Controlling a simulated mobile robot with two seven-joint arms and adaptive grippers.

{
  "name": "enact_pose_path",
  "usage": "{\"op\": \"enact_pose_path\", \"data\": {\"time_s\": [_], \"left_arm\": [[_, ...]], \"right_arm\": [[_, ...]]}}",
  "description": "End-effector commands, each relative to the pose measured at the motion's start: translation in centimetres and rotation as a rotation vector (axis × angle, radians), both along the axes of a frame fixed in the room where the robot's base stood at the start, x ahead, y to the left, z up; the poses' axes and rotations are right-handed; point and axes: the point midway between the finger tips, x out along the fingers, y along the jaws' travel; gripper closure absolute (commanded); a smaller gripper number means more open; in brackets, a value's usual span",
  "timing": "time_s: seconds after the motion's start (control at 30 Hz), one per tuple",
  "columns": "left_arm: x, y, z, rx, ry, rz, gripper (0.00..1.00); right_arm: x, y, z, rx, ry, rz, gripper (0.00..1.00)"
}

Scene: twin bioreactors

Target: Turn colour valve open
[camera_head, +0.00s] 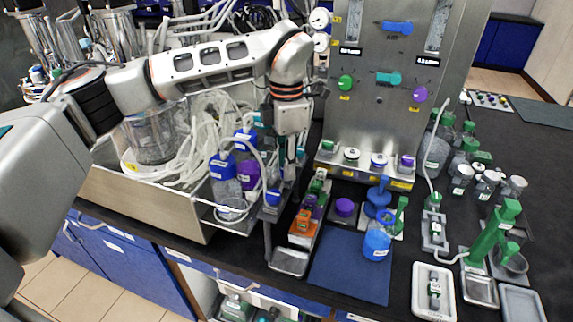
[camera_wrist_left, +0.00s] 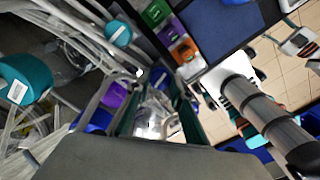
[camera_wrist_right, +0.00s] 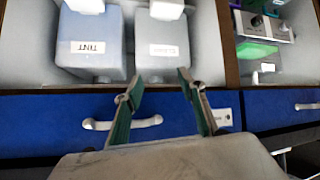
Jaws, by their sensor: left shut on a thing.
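The steel panel in the head view carries a blue handle (camera_head: 397,27), a teal handle (camera_head: 389,78), a green knob (camera_head: 345,82) and a purple knob (camera_head: 419,94). The labels are too small for me to tell which is the colour valve. My left gripper (camera_head: 288,178) points down beside the clear rack, left of and below the panel, apart from these handles. In the left wrist view it (camera_wrist_left: 160,90) is shut on a partly hidden thing, seemingly a clear, blue-topped item. My right gripper (camera_wrist_right: 154,82) is open and empty, outside the head view.
Bottles and tubing fill the steel bin (camera_head: 140,205) at left. A blue mat (camera_head: 350,270) with a blue vessel (camera_head: 377,238) lies before the panel. A green stand (camera_head: 492,235) and trays are right. A container marked TINT (camera_wrist_right: 92,45) stands ahead of my right gripper, above blue drawers (camera_wrist_right: 50,120).

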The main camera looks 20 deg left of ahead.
Motion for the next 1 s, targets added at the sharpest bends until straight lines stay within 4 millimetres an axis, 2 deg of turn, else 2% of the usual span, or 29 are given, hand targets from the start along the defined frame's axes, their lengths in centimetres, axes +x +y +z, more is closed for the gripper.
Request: {"op": "enact_pose_path", "data": {"time_s": [0.67,1.0], "left_arm": [[0.0,0.0,-0.1,0.002,0.0,0.642,1.0],[0.0,0.0,-0.1,0.001,0.0,0.959,1.0]], "right_arm": [[1.2,2.3,0.6,0.034,-0.054,0.029,0.6],[1.1,1.9,-0.8,0.028,-0.048,0.027,0.6]]}}
